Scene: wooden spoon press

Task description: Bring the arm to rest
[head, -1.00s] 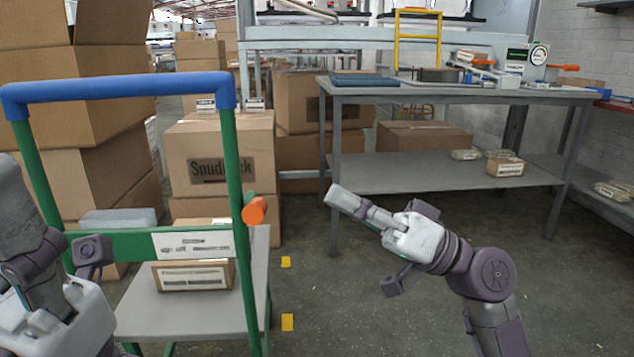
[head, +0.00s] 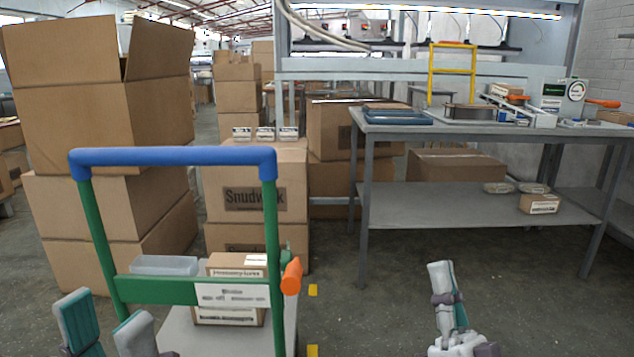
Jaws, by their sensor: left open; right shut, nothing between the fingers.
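My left gripper (head: 106,322) is at the lower left of the head view, in front of the cart. Its two fingers stand apart with nothing between them. My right gripper (head: 444,285) is at the bottom, right of centre, over bare floor. Its fingers point up and lie together, with nothing held. The rest of both arms is mostly below the picture.
A green cart (head: 190,291) with a blue handle (head: 170,156) stands at the left, carrying small boxes and a clear bin (head: 165,265). Cardboard boxes (head: 100,125) are stacked behind it. A grey workbench (head: 470,130) stands at the right. The floor between is clear.

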